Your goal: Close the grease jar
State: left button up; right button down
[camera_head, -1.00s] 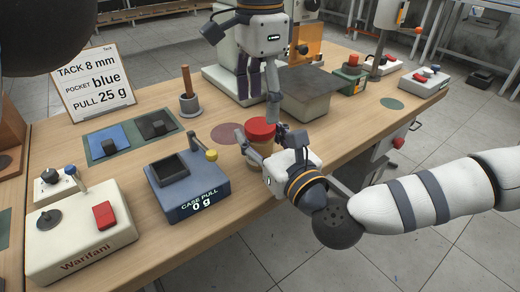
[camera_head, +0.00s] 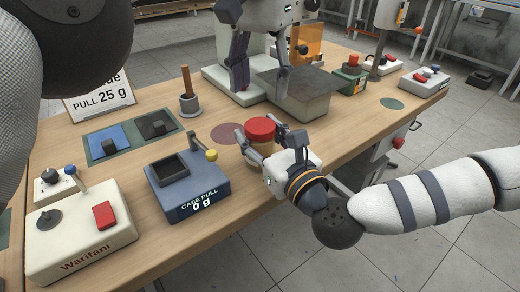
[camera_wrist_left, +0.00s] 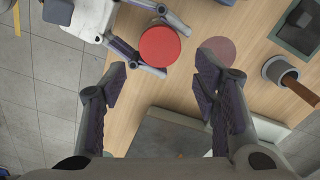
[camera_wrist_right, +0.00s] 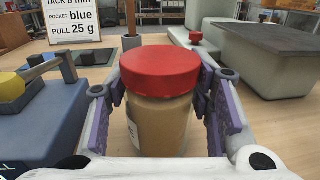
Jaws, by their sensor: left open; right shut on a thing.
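The grease jar is a tan jar (camera_wrist_right: 160,124) with a red lid (camera_wrist_right: 160,72) sitting on its top; I cannot tell whether the lid is tight. The red lid also shows in the head view (camera_head: 261,129) and in the left wrist view (camera_wrist_left: 160,46). My right gripper (camera_head: 262,138) is shut on the jar body from the near side, its fingers on both sides below the lid. My left gripper (camera_head: 260,82) is open and empty, above and beyond the jar. In the left wrist view the lid lies ahead of its spread fingers (camera_wrist_left: 163,85).
A blue case-pull gauge (camera_head: 187,186) reading 0 g stands left of the jar. A grey mortar with a wooden stick (camera_head: 190,104) and a grey block (camera_head: 297,104) stand behind. A bare round reddish mark (camera_head: 225,133) lies left of the jar.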

aim_at(260, 125)
pick_arm(q)
notch_tip(260, 125, down, 8)
jog(key=shift+r, duration=0.1)
dwell(0.4)
jog(key=c, duration=1)
jog(key=m, duration=0.6)
jog(key=shift+m, duration=0.4)
jog(key=o, duration=1.3)
jog(key=shift+c, duration=0.2)
